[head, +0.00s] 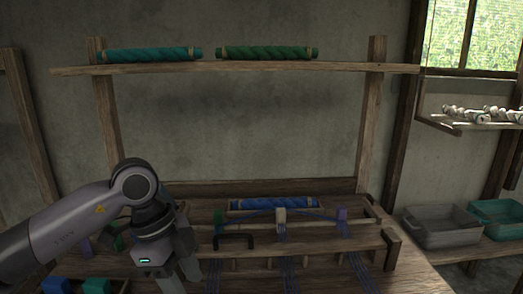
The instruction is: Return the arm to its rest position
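My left arm comes in from the left, bent at a dark round joint. Its gripper (178,270) points down over the left front part of the wooden loom (325,247). The fingers are dark and partly overlapped by the wrist, so I cannot tell if they are open or shut. I see nothing clearly held in them. A black handle (233,237) on a loom beam is just right of the gripper, apart from it. My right gripper is not in view.
A blue spool (274,204) lies on the loom. A teal spool (149,54) and a green spool (267,52) lie on the upper beam (230,67). A grey crate (441,238) and a teal crate (497,210) stand at right. A blue block (55,285) is below my arm.

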